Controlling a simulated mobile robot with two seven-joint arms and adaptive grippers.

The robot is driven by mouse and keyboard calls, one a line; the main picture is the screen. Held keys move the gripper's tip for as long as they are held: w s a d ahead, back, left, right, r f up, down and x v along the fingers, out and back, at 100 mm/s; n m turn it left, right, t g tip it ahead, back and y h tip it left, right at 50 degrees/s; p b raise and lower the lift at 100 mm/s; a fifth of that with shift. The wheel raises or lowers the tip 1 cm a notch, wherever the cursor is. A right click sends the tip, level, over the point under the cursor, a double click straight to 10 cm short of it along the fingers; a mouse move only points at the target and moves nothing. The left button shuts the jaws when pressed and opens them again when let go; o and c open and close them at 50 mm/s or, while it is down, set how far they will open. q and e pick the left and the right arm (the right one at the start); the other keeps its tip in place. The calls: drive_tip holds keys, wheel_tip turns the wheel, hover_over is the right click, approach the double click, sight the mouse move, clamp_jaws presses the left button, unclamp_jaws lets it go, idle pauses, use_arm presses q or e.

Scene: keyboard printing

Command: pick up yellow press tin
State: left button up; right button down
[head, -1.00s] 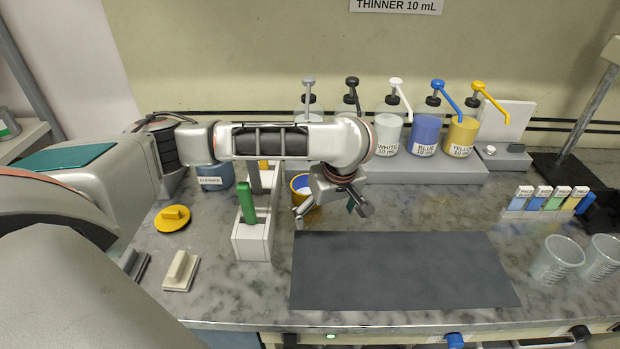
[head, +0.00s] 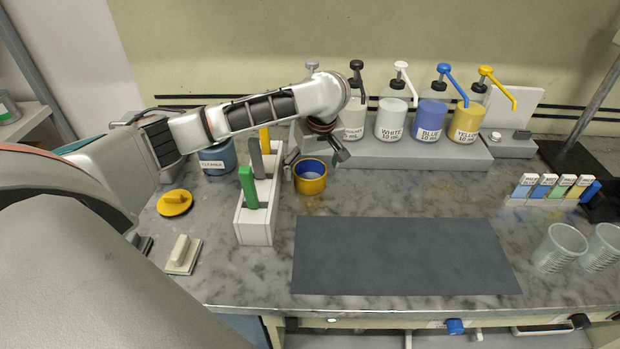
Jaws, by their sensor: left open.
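A short round tin (head: 310,178), yellow with a blue band inside its rim, stands open and upright on the marble counter, just right of the white tool rack. A flat yellow disc with a raised grip (head: 174,203) lies farther left; I cannot tell whether it is a lid. My right gripper is not in view.
The white rack (head: 256,228) holds upright green, grey and yellow handles close to the tin. A dark mat (head: 400,255) lies in front. Pump bottles (head: 431,118) stand on a grey step behind. Clear cups (head: 558,248) are at the right. A blue cleaner jar (head: 217,158) is at the left.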

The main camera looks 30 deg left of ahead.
sight(310, 170)
use_arm(q)
drive_tip(key=shift+w+a+f, duration=0.3)
drive_tip(key=shift+a+f, duration=0.1)
drive_tip(key=shift+f, duration=0.35)
drive_tip(key=shift+w+a+f, duration=0.25)
drive_tip(key=shift+a+f, duration=0.15)
drive_tip(key=shift+f, duration=0.35)
drive_tip(key=c, duration=1.2)
drive_tip(key=shift+r, duration=0.1)
drive_tip(key=shift+c, duration=0.2)
